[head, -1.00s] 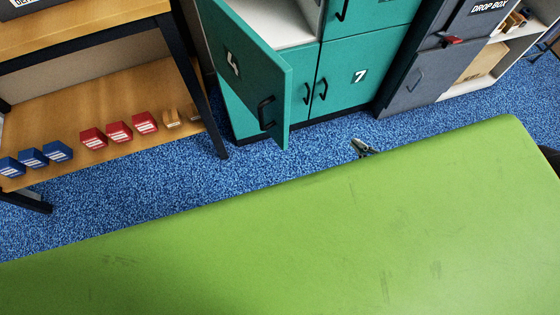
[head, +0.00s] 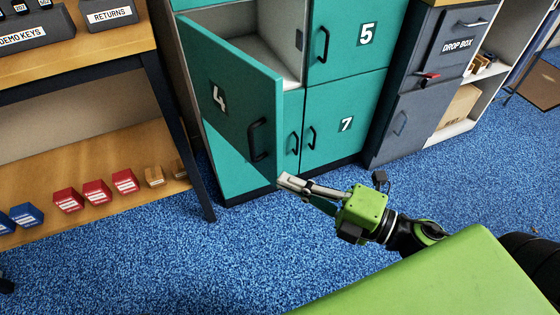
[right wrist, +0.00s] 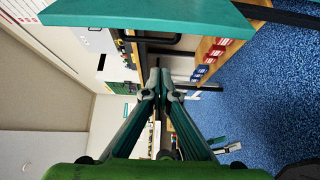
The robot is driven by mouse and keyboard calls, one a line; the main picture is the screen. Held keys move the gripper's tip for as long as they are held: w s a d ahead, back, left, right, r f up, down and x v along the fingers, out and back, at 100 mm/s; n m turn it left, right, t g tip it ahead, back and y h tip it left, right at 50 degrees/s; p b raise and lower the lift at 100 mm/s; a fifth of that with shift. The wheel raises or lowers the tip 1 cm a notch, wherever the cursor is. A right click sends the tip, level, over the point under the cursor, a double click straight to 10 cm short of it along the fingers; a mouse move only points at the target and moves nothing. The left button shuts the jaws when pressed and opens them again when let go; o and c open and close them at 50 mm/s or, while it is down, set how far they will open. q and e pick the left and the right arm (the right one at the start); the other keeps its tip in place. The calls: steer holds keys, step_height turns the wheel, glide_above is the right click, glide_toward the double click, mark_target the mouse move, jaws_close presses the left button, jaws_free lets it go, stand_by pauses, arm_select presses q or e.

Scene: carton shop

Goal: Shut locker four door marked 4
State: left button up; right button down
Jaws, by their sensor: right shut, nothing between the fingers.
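The teal door marked 4 (head: 225,85) stands wide open, swung out from its locker (head: 262,42), whose pale inside shows behind it. Its black handle (head: 258,140) is on the outer face near the free edge. My right gripper (head: 284,180) is shut and empty. Its tips are just right of the door's lower free corner; I cannot tell whether they touch it. In the right wrist view the shut fingers (right wrist: 160,74) lie below a teal panel (right wrist: 150,14) that looks like this door. My left gripper is not in view.
Locker doors 5 (head: 350,35) and 7 (head: 335,120) are shut. A grey drop box cabinet (head: 425,90) stands to the right. A wooden shelf unit (head: 110,150) with red and blue boxes stands left of the door. The blue floor (head: 270,240) before the lockers is clear.

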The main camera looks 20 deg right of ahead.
mark_target(281, 161)
steer(key=w, duration=0.3)
steer(key=w+a, duration=0.1)
steer(key=w, duration=0.1)
steer(key=shift+w+f, duration=0.15)
steer(key=shift+w, duration=0.15)
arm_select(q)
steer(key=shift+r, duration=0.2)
arm_select(e)
steer(key=shift+w+d, duration=0.2)
steer(key=shift+d, duration=0.35)
